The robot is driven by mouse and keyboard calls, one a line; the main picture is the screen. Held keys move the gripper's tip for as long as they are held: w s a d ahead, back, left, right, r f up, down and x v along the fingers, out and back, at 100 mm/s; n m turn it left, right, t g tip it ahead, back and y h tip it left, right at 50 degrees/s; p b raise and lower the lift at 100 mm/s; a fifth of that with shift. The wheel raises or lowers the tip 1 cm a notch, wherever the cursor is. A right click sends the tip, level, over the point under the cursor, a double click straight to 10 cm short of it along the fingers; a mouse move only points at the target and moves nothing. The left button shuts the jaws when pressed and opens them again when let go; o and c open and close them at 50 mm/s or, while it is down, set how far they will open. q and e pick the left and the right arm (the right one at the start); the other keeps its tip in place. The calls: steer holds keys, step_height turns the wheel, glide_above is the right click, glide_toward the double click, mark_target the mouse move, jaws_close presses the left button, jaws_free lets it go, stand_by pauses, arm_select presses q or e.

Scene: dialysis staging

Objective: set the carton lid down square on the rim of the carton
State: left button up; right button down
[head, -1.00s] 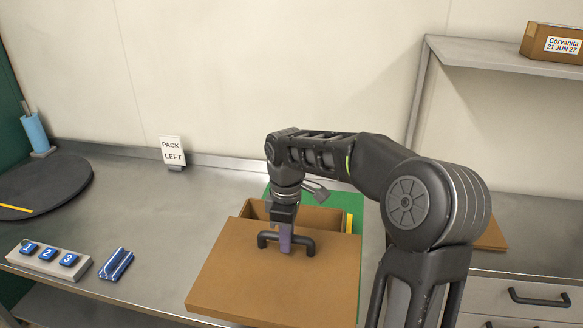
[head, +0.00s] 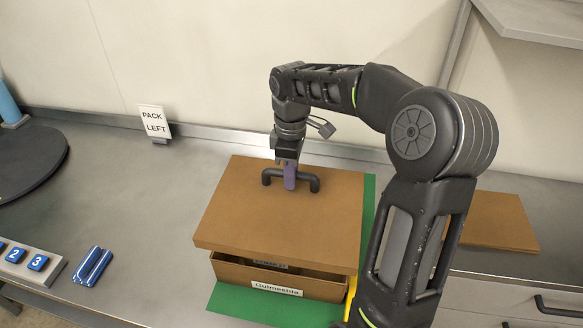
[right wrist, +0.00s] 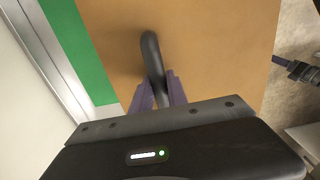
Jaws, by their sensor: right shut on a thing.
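The brown carton lid (head: 285,222) has a dark bar handle on top. My right gripper (head: 289,180) is shut on this handle and holds the lid above the carton. In the right wrist view the gripper (right wrist: 160,92) has its purple fingers on either side of the handle, with the lid (right wrist: 205,50) beyond. The rear of the carton is hidden. My left gripper is not in view.
A "PACK LEFT" sign (head: 153,123) stands at the back of the bench. Numbered blue buttons (head: 37,263) and a blue striped item (head: 91,267) lie left. A brown flat board (head: 492,222) lies right. The bench between sign and lid is clear.

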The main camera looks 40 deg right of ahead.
mark_target(292, 202)
steer(key=shift+r+p, duration=0.1)
steer(key=shift+p, duration=0.25)
steer(key=shift+s+f, duration=0.1)
steer(key=shift+f, duration=0.15)
step_height(292, 202, down, 6)
steer(key=b, duration=0.4)
steer(key=shift+r, duration=0.25)
steer(key=shift+p, duration=0.35)
stand_by(1.2)
steer(key=shift+f+b, duration=1.4)
steer(key=shift+f, duration=0.7)
steer(key=c, duration=1.2)
jaws_free()
